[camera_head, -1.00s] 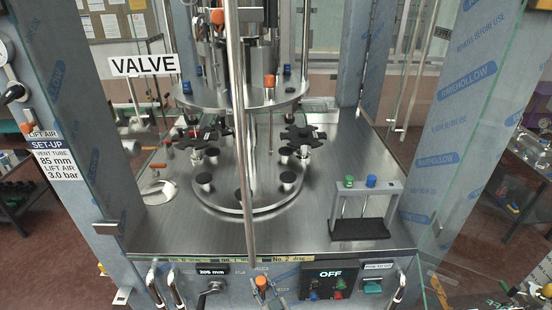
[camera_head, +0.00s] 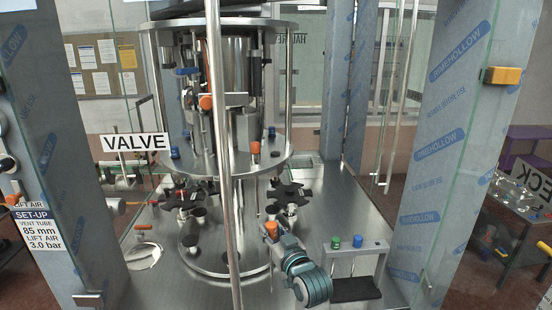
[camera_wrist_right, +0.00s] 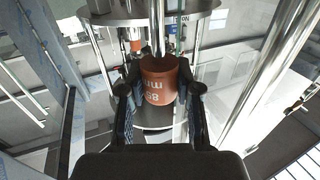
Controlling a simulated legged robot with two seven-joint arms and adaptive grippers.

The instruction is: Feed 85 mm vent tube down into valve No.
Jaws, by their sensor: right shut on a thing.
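An orange collar (camera_wrist_right: 158,82) marked "85 mm" sits between the fingers of my right gripper (camera_wrist_right: 160,92), which is shut on it. A thin metal tube (camera_wrist_right: 158,30) runs up the picture from the collar in the wrist view. In the head view my right gripper (camera_head: 273,234) holds the orange vent tube top (camera_head: 271,229) in front of the lower carousel, left of the small rack; its tube is hard to make out there. Black-topped valves (camera_head: 297,210) stand around the lower carousel; their numbers are not readable. My left gripper is not in view.
The upper round plate (camera_head: 215,165) carries another orange-topped piece (camera_head: 254,148) and blue-topped ones. A small rack (camera_head: 372,262) with green and blue tops stands at right. A vertical rod (camera_head: 222,150) crosses in front. Wrapped posts (camera_head: 450,120) stand at the sides.

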